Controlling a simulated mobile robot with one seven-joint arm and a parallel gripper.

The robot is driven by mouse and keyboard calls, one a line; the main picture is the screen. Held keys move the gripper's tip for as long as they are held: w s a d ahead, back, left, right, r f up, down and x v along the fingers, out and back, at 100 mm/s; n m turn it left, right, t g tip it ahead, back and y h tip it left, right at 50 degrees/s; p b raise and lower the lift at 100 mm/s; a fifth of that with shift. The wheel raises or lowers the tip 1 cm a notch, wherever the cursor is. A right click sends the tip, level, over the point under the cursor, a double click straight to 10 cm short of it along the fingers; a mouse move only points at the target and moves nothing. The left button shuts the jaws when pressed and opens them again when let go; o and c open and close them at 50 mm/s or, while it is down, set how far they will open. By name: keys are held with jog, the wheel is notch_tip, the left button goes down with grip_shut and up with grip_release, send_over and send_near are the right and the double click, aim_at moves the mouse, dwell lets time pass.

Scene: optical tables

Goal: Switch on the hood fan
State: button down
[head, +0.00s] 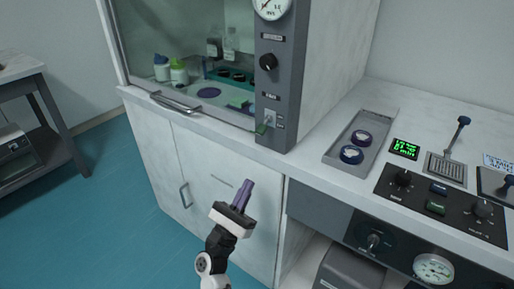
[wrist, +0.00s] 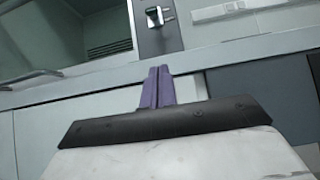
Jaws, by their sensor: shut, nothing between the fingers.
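The fume hood (head: 325,60) stands on a white cabinet, with a dark grey control column (head: 283,75) at the right of its glass front. Low on the column is a small pale switch plate with a lever (head: 268,120); the label beside it is too small to read surely. The same switch shows at the top of the wrist view (wrist: 156,16). A black knob (head: 268,62) and a round gauge (head: 272,5) sit higher up. My gripper (head: 246,184) has purple fingers, shut and empty, in front of the cabinet doors, below and apart from the switch. The fingers also show in the wrist view (wrist: 158,70).
A metal sash handle (head: 175,103) sticks out at the hood's lower front. Bottles (head: 179,72) stand behind the glass. To the right, the counter holds a grey tray (head: 340,150) with two round blue-rimmed items and a black control panel (head: 440,213). Open floor lies left.

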aim_at(262, 130)
jog(key=p+x, duration=0.4)
jog(key=x, duration=0.6)
jog(key=shift+s+a+r, duration=0.1)
jog(key=shift+a+r, duration=0.05)
jog(key=shift+r, duration=0.05)
jog(key=r, duration=0.1)
jog(key=r+p, duration=0.1)
jog(key=s, duration=0.1)
jog(key=shift+a+r+p, duration=0.4)
jog(key=shift+s+a+r, duration=0.15)
jog(key=shift+s+r, duration=0.05)
jog(key=shift+r, duration=0.05)
jog(key=shift+r+p, duration=0.1)
jog(key=shift+p, duration=0.35)
jog(key=shift+s+a+r+p, duration=0.1)
jog(key=shift+s+p, duration=0.05)
jog(key=shift+p, duration=0.4)
